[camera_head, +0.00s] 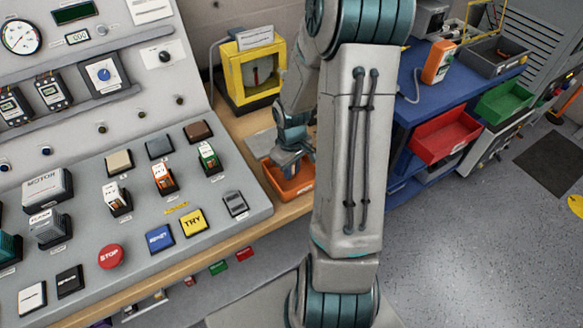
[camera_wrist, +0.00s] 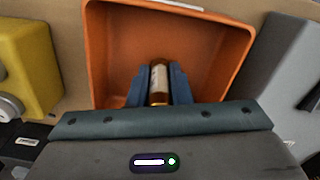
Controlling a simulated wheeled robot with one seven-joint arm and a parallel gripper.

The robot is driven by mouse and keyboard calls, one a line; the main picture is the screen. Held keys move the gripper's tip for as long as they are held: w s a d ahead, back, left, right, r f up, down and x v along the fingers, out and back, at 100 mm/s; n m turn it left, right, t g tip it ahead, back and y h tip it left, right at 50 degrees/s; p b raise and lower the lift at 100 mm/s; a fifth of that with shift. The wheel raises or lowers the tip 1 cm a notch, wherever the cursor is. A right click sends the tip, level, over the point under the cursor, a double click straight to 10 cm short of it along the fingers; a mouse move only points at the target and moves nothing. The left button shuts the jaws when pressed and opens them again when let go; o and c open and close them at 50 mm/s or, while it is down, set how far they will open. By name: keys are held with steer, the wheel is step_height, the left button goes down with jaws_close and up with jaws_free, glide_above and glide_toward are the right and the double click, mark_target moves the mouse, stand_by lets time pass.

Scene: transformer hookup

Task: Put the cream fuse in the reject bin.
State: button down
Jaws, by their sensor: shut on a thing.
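My gripper (camera_head: 291,152) reaches down over the orange bin (camera_head: 284,190) beside the console, mostly behind my arm in the head view. In the wrist view, my gripper (camera_wrist: 159,74) has its blue fingers shut on the cream fuse (camera_wrist: 159,80), a small cylinder with a pale band and brownish ends. The fuse is held within the outline of the orange bin (camera_wrist: 104,45), whose floor and walls show around it. A pale label lies on the bin's far rim. I cannot tell how high the fuse is above the floor.
The grey console (camera_head: 75,180) with buttons and switches fills the left. A yellow-framed box (camera_head: 233,78) stands behind the bin on the wooden bench. A red bin (camera_head: 447,131) and a green bin (camera_head: 505,100) sit at the blue bench on the right.

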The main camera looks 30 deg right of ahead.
steer(key=shift+f, duration=0.25)
steer(key=c, duration=1.3)
jaws_free()
steer(key=shift+r, duration=0.1)
step_height(320, 180, up, 12)
steer(key=shift+r+p, duration=0.15)
steer(key=shift+p, duration=0.3)
steer(key=shift+s+a+r+m+t, duration=0.55)
steer(key=shift+s+a+r, duration=1.15)
steer(key=shift+s+a, duration=0.4)
steer(key=shift+s+a+r+m+t, duration=0.45)
steer(key=shift+s+a+r+m, duration=0.15)
steer(key=shift+s+a+r, duration=1.4)
steer(key=shift+s+a+r+m+t, duration=0.55)
steer(key=shift+s+a+r, duration=0.85)
steer(key=shift+s+a, duration=0.75)
